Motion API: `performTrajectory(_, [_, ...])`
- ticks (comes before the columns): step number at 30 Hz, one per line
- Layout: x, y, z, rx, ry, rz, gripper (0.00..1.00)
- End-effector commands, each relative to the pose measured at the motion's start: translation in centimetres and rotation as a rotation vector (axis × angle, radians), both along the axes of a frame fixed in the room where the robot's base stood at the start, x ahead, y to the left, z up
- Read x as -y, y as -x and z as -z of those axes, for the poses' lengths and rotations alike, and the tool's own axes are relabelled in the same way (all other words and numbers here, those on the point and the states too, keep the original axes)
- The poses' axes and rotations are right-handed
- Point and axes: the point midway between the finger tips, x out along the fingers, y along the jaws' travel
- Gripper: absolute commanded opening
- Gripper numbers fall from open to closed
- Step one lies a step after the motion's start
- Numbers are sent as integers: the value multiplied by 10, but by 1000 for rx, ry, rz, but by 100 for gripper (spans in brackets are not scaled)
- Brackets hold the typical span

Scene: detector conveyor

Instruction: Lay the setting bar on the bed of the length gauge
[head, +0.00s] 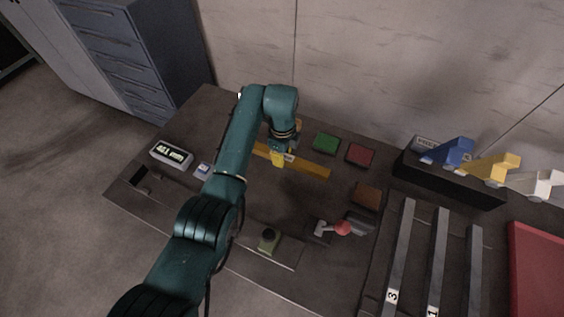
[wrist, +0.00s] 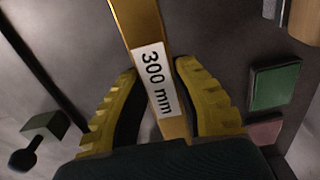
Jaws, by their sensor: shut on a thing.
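The setting bar (head: 310,170) is a long golden bar with a white "300 mm" label, which reads clearly in the wrist view (wrist: 150,70). My gripper (head: 281,160) is shut on it, with yellow fingers on both sides of the label in the wrist view (wrist: 160,105). The bar is over the back part of the table; its height above it is hard to tell. The length gauge bed (head: 275,252) runs along the table's front edge, partly hidden by my arm. A green block with a black knob (head: 268,240) stands near its right part. A lit display (head: 172,154) stands behind its left end.
Green (head: 326,142), red (head: 360,155) and brown (head: 367,195) pads lie right of the bar. A red-knobbed lever (head: 342,228) stands near the gauge's right end. Grey rails (head: 438,262) and a black rack with coloured pieces (head: 450,180) are further right.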

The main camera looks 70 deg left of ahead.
Motion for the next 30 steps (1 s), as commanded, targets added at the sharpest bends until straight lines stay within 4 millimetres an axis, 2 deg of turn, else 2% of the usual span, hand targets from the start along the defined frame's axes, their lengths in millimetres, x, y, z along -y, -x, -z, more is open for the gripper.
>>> performTrajectory(1, [-1, -1, -16, 4, -5, 0, 0])
performTrajectory(6, [0, 0, -38, 1, -1, 0, 0])
performTrajectory(14, [0, 0, -42, 1, -1, 14, 0])
performTrajectory(18, [-2, -2, -44, 2, -2, 97, 0])
performTrajectory(24, [-11, -6, -59, 1, -2, 244, 0])
performTrajectory(26, [-14, -1, -62, 0, -1, 280, 0])
performTrajectory(30, [-25, 23, -65, -1, 0, 331, 0])
